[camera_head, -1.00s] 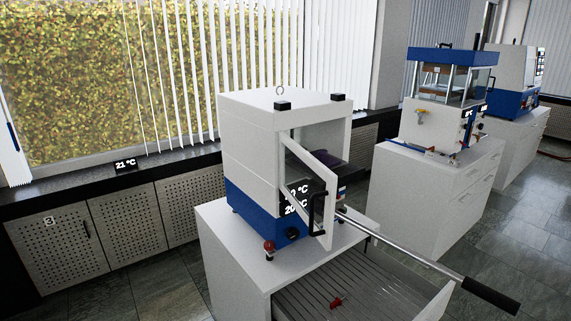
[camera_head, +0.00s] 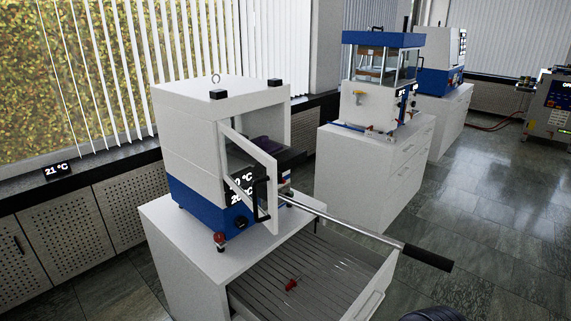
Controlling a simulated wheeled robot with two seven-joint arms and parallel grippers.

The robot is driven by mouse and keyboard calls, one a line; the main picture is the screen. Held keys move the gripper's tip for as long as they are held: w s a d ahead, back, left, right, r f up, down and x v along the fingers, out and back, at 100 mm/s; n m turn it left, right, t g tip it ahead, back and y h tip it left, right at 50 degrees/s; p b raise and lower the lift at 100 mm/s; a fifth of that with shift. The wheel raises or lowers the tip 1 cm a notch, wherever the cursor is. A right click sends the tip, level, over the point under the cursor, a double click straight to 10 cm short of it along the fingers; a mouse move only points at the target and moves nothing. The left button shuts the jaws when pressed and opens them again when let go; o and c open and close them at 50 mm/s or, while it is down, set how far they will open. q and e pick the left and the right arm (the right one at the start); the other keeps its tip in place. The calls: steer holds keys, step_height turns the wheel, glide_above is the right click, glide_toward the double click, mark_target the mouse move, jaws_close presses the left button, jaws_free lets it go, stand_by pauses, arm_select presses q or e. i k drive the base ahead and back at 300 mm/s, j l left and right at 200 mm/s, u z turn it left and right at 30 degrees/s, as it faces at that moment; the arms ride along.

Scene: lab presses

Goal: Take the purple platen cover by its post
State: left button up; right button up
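A white and blue press (camera_head: 185,125) stands on a white drawer cabinet. Its framed door (camera_head: 246,160) is swung open towards me. Inside the chamber, partly behind the door, I see a dark purple shape (camera_head: 266,143) that looks like the platen cover. Its post cannot be made out. Neither of my grippers is in view.
A long metal lever (camera_head: 345,223) with a black grip sticks out from the press over the open drawer (camera_head: 375,290), which holds a small red part (camera_head: 291,285). A second press (camera_head: 378,75) stands behind. The floor to the right is clear.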

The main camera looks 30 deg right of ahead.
mark_target(263, 142)
steer(key=i+j+z, duration=0.15)
steer(key=i+j, duration=0.2)
steer(key=i+j+z, duration=0.1)
steer(key=i+j, duration=0.25)
steer(key=i+j+z, duration=0.15)
steer(key=i+j, duration=0.2)
steer(key=j, duration=0.2)
